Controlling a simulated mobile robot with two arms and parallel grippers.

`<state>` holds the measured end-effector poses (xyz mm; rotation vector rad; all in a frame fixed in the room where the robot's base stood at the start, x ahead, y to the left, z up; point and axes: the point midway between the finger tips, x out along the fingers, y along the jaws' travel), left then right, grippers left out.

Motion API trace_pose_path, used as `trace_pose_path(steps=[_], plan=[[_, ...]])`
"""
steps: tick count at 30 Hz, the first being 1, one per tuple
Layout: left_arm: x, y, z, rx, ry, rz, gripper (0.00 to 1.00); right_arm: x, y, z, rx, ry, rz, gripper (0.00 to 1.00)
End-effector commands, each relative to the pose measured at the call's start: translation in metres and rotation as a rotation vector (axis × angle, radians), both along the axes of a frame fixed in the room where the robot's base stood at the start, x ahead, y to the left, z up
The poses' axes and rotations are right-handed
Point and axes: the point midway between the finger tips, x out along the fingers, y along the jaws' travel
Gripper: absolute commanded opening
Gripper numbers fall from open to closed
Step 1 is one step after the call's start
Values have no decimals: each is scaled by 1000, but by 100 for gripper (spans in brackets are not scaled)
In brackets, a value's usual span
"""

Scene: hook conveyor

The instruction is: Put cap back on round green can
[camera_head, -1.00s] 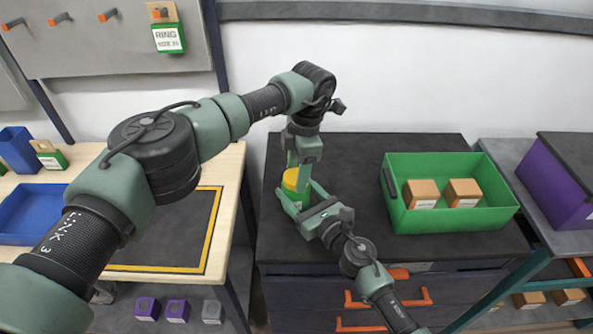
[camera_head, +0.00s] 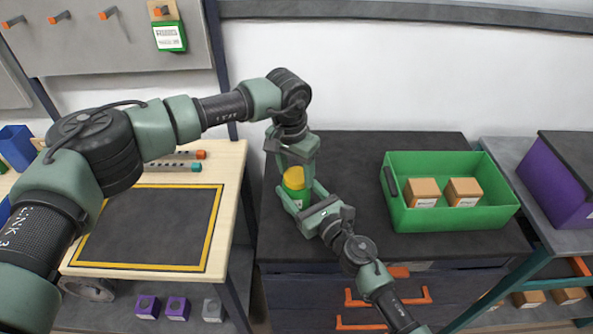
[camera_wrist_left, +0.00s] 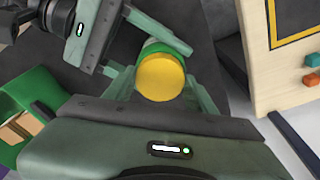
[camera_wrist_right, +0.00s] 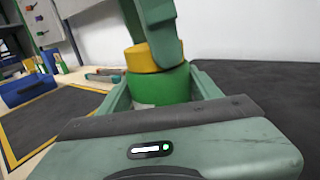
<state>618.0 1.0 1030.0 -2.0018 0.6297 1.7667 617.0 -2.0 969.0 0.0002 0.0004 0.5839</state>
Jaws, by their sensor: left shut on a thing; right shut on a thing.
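The round green can (camera_head: 295,196) stands upright on the dark top of the drawer cabinet, and it also shows in the right wrist view (camera_wrist_right: 163,86). My right gripper (camera_head: 299,194) is shut on its sides from the front. The yellow cap (camera_head: 294,177) is at the top of the can, and in the left wrist view (camera_wrist_left: 161,77) it lies between my left fingers. My left gripper (camera_head: 291,166) is shut on the cap from above and behind. In the right wrist view the cap (camera_wrist_right: 143,58) looks slightly left of the can's middle; a left finger hides part of it.
A green crate (camera_head: 450,222) with two brown boxes stands to the right on the same cabinet top. A wooden table (camera_head: 232,170) with a yellow-framed dark mat is at left. The cabinet top between can and crate is clear.

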Motion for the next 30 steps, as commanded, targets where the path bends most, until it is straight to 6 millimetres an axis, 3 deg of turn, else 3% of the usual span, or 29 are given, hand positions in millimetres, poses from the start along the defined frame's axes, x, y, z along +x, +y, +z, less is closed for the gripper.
trace_pose_path(steps=[12, 13, 15, 25, 30], plan=[[1, 1, 1, 1, -3, -82, 17, 0, 0, -1, -1, 2, 0, 0], [1, 1, 1, 1, -3, -82, 64, 0, 0, -1, -1, 2, 0, 0], [1, 1, 1, 1, -3, -82, 77, 0, 0, -1, -1, 2, 0, 0], [0, 0, 2, 0, -2, -82, 77, 0, 0, -1, -1, 2, 1, 0], [1, 0, 18, 0, -2, -81, 77, -1, 0, -1, -1, 2, 1, 0]])
